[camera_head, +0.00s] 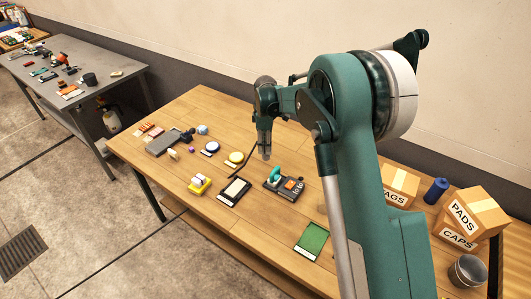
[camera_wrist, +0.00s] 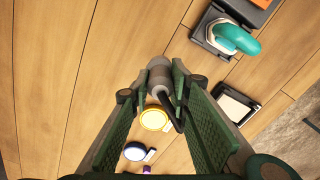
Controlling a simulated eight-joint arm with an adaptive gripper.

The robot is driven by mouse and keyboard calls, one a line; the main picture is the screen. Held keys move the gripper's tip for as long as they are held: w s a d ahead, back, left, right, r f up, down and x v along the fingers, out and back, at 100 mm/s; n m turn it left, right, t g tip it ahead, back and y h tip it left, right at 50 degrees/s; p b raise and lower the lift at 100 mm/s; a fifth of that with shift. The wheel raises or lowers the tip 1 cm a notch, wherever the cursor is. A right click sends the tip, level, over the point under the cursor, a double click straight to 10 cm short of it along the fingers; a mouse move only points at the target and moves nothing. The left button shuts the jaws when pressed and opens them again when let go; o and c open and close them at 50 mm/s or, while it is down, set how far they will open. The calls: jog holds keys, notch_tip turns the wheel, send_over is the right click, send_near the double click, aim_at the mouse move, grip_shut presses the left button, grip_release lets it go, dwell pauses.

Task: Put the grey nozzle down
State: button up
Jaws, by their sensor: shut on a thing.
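My gripper (camera_wrist: 158,97) is shut on the grey nozzle (camera_wrist: 159,72), whose round grey end shows between the fingertips in the wrist view. In the head view, my gripper (camera_head: 264,128) points down over the middle of the wooden table, with the nozzle (camera_head: 266,153) at its tip. The nozzle seems to be held above the table top (camera_head: 340,205); the exact gap is hard to judge. A thin dark piece runs down from near the fingertips; I cannot tell if it belongs to the nozzle. The fingers hide part of the nozzle.
Near the gripper are a yellow round item (camera_head: 236,157), a black-framed pad (camera_head: 234,190) and a teal-handled tool on a dark base (camera_head: 275,175). A green pad (camera_head: 312,240) lies nearer the front edge. Boxes (camera_head: 470,215) stand at right. Bare wood lies between these things.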

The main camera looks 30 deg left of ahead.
jog(key=shift+f, duration=1.85)
jog(key=shift+f, duration=0.15)
jog(key=o, duration=0.9)
notch_tip(320, 180, up, 12)
jog(key=shift+r, duration=0.15)
